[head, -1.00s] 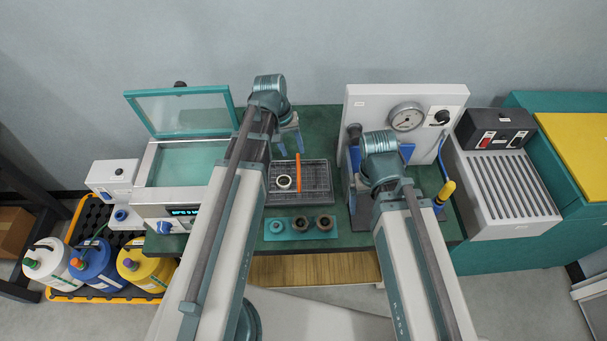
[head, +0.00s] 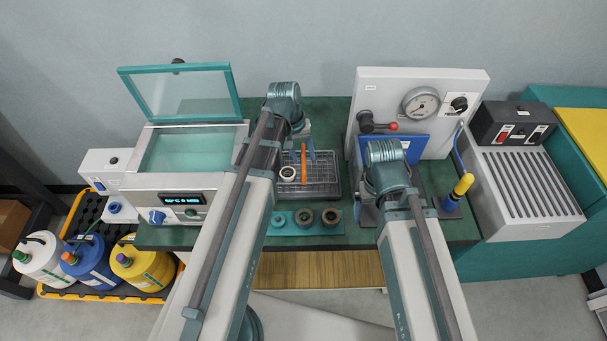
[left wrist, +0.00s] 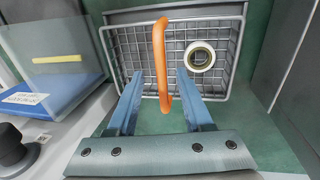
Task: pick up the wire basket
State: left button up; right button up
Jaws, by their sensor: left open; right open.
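The wire basket (head: 325,185) is a grey mesh tray with an upright orange handle (head: 303,160). It stands on the dark green bench top, and a pale ring (head: 288,174) lies in it. My left gripper (head: 303,156) is open above the basket, with blue fingers to either side of the handle. In the left wrist view the basket (left wrist: 120,45) fills the upper middle, and the handle passes between the open fingers (left wrist: 158,80) without visible grip. My right gripper (head: 384,185) is open to the right of the basket; its fingers are mostly hidden behind its wrist.
A teal holder (head: 285,229) with several rings stands in front of the basket. A bath with a raised glass lid (head: 180,95) is left; a gauge panel (head: 450,80) with a red-knobbed lever (head: 393,126) is right. Jugs (head: 90,265) stand lower left.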

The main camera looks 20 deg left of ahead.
pick_arm(q)
jog(key=shift+w+d+f+b, duration=0.1)
jog(key=shift+d+f+b, duration=0.1)
jog(key=shift+f+b, duration=1.1)
jog(key=shift+w+d+f+b, duration=0.1)
jog(key=shift+d+f+b, duration=0.05)
jog(key=shift+f+b, duration=1.15)
pick_arm(e)
jog(key=shift+f, duration=2.65)
pick_arm(q)
jog(key=shift+r, duration=0.1)
pick_arm(e)
jog(key=shift+r, duration=0.1)
pick_arm(q)
jog(key=shift+c, duration=0.2)
grip_shut()
